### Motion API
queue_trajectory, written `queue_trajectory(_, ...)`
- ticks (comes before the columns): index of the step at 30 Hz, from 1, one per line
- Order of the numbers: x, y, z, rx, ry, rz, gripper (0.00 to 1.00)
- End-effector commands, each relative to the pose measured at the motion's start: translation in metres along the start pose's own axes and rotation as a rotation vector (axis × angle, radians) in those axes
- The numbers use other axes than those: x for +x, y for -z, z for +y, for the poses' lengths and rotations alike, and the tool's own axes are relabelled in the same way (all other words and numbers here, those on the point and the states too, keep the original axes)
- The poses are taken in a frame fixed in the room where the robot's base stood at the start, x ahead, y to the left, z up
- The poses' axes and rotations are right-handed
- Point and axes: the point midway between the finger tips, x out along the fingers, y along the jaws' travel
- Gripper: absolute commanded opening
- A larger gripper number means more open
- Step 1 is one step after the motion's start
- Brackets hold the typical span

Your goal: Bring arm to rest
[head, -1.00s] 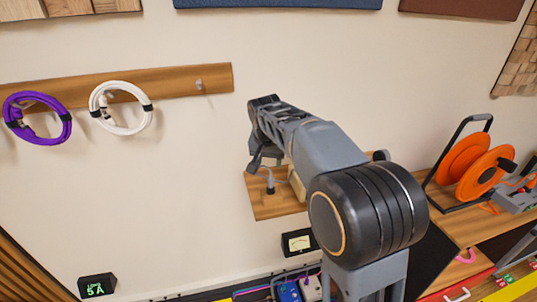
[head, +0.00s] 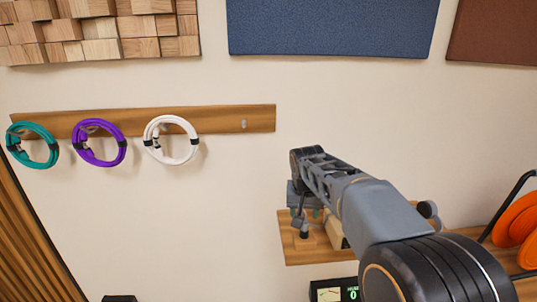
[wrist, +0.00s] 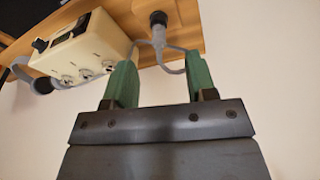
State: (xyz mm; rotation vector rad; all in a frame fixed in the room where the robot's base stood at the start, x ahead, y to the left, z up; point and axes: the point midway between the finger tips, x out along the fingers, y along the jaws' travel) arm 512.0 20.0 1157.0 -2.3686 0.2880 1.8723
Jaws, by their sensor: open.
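My arm reaches forward from the lower right of the head view. My gripper (head: 302,226) is at the wall, in front of a small wooden board (head: 291,252). In the wrist view my gripper (wrist: 160,77) shows two green fingers spread apart with nothing held between them. I cannot tell if the fingers touch the holder. My arm partly hides the board and box in the head view.
A wooden rail (head: 220,119) on the wall holds teal (head: 32,146), purple (head: 99,143) and white (head: 170,140) cable coils; its right peg (head: 244,124) is bare. An orange reel (head: 517,220) stands at right. A meter (head: 329,291) sits below the board.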

Motion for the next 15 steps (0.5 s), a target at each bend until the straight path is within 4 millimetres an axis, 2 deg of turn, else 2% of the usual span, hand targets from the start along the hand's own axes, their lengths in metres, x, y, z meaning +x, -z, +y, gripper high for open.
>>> queue_trajectory(9,0.015,-0.138,0.039,-0.225,0.07,0.03,0.51)
queue_trajectory(12,0.018,-0.172,0.049,-0.237,0.083,0.052,0.51)
queue_trajectory(15,0.019,-0.195,0.056,-0.226,0.089,0.073,0.51)
